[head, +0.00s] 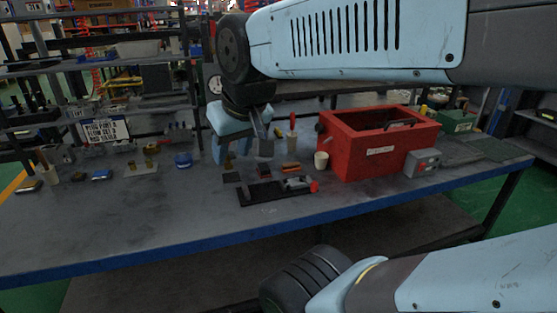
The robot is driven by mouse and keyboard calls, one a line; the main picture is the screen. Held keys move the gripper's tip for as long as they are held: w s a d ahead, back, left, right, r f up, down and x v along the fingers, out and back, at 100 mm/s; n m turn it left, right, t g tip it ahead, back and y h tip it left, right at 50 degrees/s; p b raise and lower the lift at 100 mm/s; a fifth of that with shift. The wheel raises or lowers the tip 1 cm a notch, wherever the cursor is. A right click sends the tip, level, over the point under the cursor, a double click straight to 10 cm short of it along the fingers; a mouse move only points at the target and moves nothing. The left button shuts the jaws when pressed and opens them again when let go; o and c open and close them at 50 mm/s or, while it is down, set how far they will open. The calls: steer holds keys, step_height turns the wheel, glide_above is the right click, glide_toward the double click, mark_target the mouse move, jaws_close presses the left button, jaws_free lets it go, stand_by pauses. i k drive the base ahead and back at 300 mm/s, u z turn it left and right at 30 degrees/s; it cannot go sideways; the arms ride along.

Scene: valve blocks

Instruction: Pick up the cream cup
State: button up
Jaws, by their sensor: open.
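The cream cup (321,161) is small and stands on the grey workbench (150,225), close to the left side of the red box (357,158). My gripper (243,152) hangs above the bench to the left of the cup, pointing down. It is open, its fingers are apart, and I see nothing between them. It does not touch the cup; a clear gap lies between them in the picture. The cup's right edge is close to the red box, and I cannot tell whether they touch.
A black tray (252,197) with a valve part with a red knob (314,186) lies in front of the cup. A grey box (422,163) sits right of the red box. A blue part (183,160) lies left of my gripper. The bench's front left is clear.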

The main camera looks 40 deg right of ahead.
mark_target(321, 162)
steer(key=z, duration=0.15)
steer(key=i, duration=0.15)
steer(key=u, duration=1.85)
steer(key=k, duration=1.65)
steer(key=z, duration=1.2)
steer(key=i, duration=0.15)
steer(key=z, duration=1.2)
steer(key=i, duration=0.7)
